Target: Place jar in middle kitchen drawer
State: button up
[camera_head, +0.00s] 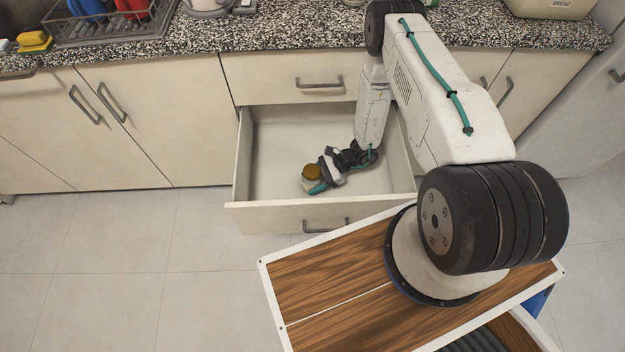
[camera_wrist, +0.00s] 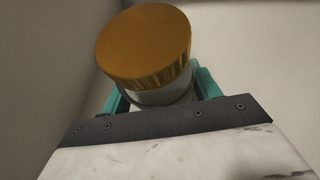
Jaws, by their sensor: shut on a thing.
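The jar (camera_head: 309,183) has a gold lid and a pale body. In the head view it is inside the open drawer (camera_head: 270,217), near the front part of the drawer's space. My gripper (camera_head: 318,186) is shut on the jar, its teal fingers on either side of the body. In the wrist view the jar (camera_wrist: 146,48) is tilted in the picture, with its gold lid toward the camera and the teal fingers behind it. The drawer is pulled well out, below a shut upper drawer (camera_head: 290,82). I cannot tell whether the jar touches the drawer floor.
The drawer floor (camera_head: 272,150) is otherwise bare. A speckled counter (camera_head: 270,32) runs above, with a dish rack (camera_head: 110,30), a yellow sponge (camera_head: 34,40) and a bread box (camera_head: 550,8). Shut cabinet doors (camera_head: 150,110) stand at the left. The tiled floor (camera_head: 110,240) is clear there.

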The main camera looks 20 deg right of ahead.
jog(key=shift+f, duration=0.1)
jog(key=o, duration=1.3)
jog(key=shift+o, duration=0.2)
jog(key=shift+d+r, duration=0.25)
jog(key=v, duration=0.7)
